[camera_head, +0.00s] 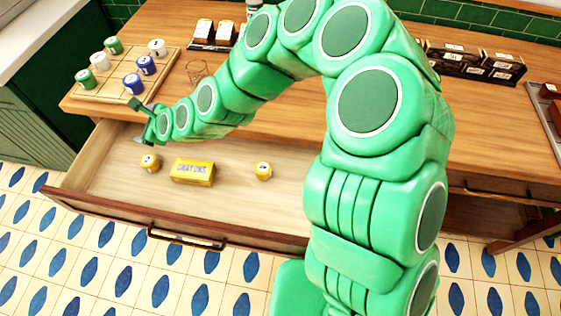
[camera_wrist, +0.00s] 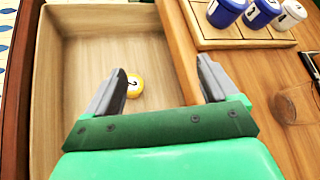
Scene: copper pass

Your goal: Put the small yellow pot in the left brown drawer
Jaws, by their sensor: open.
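The left brown drawer (camera_head: 115,185) is pulled open below the counter; its pale inside also shows in the wrist view (camera_wrist: 80,55). A small yellow pot (camera_head: 150,162) stands in it at the left. Another small yellow pot (camera_head: 263,170) stands farther right, with a yellow lettered box (camera_head: 193,171) between them. My gripper (camera_head: 142,138) is open and empty over the drawer's back left. In the wrist view, a yellow pot (camera_wrist: 134,87) shows between my open fingers (camera_wrist: 160,88), nearer the left finger. The box is not seen there.
A wooden board (camera_head: 121,68) with several white, green and blue pots stands on the counter (camera_head: 280,130) behind the drawer. A clear glass (camera_head: 197,71) stands right of it. Dark racks with boxes (camera_head: 470,62) stand at the back. The drawer's front right is bare.

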